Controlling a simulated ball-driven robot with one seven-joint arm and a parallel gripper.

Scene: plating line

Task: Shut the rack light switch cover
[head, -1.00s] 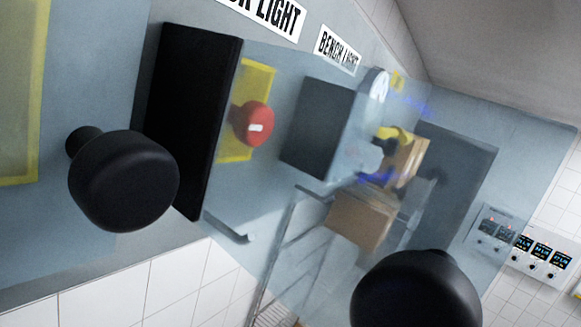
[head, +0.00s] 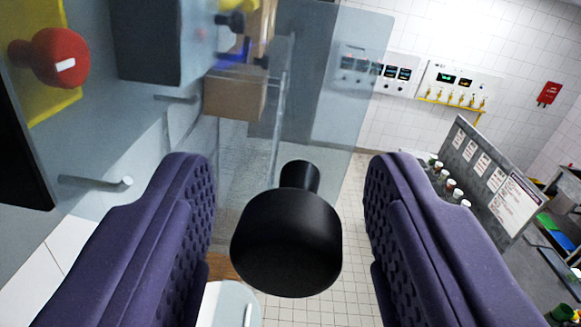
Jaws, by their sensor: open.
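A clear switch cover (head: 338,35) stands swung out from the wall panel, so it is open. A black round knob (head: 287,240) sits on a short stem near its outer edge. My gripper (head: 288,215), with purple ribbed fingers, is open, one finger on each side of the knob; I see a gap on both sides. At the upper left a red switch (head: 52,57) with a white mark sits on a yellow plate (head: 38,108). The rack light label is out of this view, so I cannot read which switch this is.
A dark grey box (head: 160,40) and a cardboard box (head: 235,95) are behind the clear cover. A small rod (head: 95,182) sticks out at the left. Control panels (head: 455,85) hang on the far tiled wall. A counter with bottles (head: 448,185) is at the right.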

